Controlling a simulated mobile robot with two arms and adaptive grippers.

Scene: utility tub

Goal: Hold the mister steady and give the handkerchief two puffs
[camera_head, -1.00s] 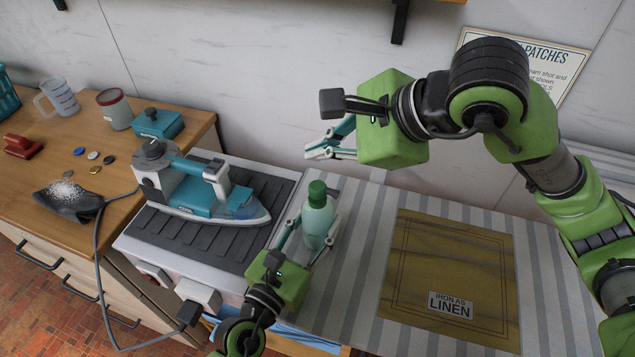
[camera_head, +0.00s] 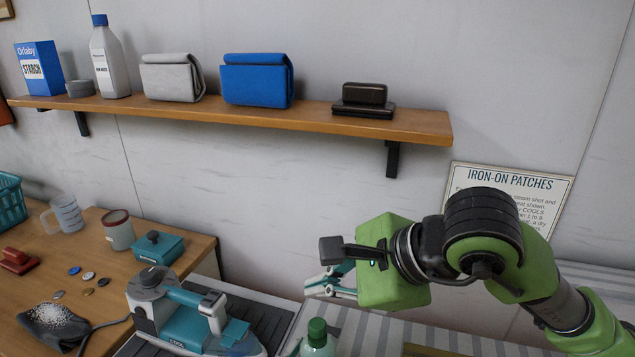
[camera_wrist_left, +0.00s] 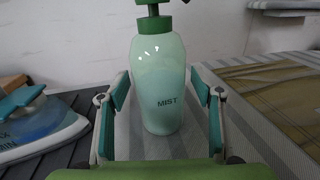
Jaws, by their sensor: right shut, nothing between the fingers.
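The mister is a pale green bottle with a dark green top (camera_head: 317,331), low in the head view. In the left wrist view it stands upright, marked MIST (camera_wrist_left: 160,85), its top cut off by the frame. My right gripper (camera_head: 328,286) is shut and empty, above and behind the mister's top. The handkerchief, an olive-brown cloth (camera_wrist_left: 280,95), lies flat to the right in the left wrist view; only a sliver shows in the head view.
A teal iron (camera_head: 195,325) rests on a dark ribbed pad left of the mister. A wooden shelf (camera_head: 230,117) with boxes, a bottle and folded cloths runs along the wall. A teal box (camera_head: 157,248) and cups stand on the left counter.

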